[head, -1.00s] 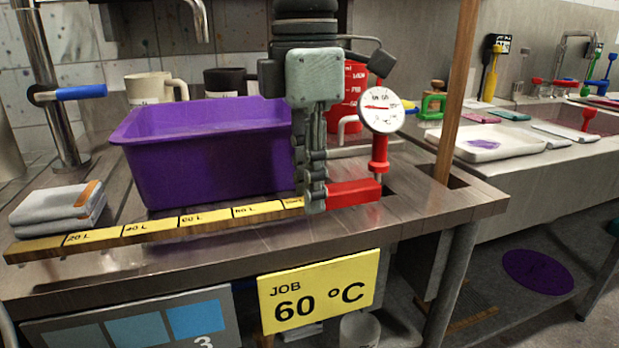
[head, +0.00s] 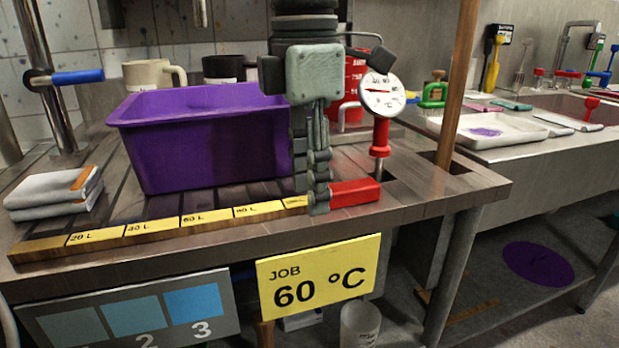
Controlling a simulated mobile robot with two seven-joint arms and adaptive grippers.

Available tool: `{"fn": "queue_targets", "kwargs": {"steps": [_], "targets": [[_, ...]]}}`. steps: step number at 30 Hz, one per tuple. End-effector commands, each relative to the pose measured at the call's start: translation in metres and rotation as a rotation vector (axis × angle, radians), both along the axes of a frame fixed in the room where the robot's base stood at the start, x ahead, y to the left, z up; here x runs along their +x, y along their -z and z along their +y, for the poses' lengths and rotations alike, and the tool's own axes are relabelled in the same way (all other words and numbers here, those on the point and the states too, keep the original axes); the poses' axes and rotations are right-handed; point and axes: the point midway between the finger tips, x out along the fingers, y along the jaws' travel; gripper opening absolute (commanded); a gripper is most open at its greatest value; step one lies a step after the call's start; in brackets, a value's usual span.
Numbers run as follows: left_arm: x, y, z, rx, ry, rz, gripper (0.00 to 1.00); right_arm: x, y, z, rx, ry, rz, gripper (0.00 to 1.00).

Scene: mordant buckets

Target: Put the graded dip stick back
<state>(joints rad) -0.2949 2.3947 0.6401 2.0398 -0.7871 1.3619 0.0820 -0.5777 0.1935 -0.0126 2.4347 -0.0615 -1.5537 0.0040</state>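The graded dip stick (head: 155,226) is a long yellow-and-brown bar with litre marks and a red end (head: 354,192). It lies level across the front of the metal bench (head: 440,203), in front of the purple tub (head: 205,145); I cannot tell how far it is above the bench top. My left gripper (head: 318,206) points down and is shut on the stick just left of the red end. The gripper hides a short part of the stick. My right gripper is not in view.
A dial thermometer (head: 381,95) with a red grip stands right behind the red end, near a dark opening in the bench. A wooden post (head: 458,85) rises from a slot at right. Folded cloths (head: 55,190) lie at left. A red jug (head: 354,75) stands behind.

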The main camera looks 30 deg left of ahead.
Motion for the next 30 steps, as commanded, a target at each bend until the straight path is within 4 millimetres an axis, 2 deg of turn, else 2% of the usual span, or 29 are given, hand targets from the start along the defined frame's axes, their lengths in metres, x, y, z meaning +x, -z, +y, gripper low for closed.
{"fn": "queue_targets", "kwargs": {"steps": [8,11,14,24,30], "targets": [[0.0,-0.001,0.0,0.0,0.0,0.0,0.42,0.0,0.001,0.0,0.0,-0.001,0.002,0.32],[0.0,-0.007,0.0,0.0,-0.001,-0.003,0.42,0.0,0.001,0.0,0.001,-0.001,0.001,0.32],[0.0,-0.022,0.0,0.0,-0.001,-0.005,0.42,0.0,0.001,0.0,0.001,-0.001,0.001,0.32],[-0.001,-0.092,0.002,0.0,-0.002,-0.004,0.42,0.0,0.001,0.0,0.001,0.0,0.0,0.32],[-0.002,-0.116,0.002,0.0,0.0,-0.001,0.42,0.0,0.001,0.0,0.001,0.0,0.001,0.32]]}}
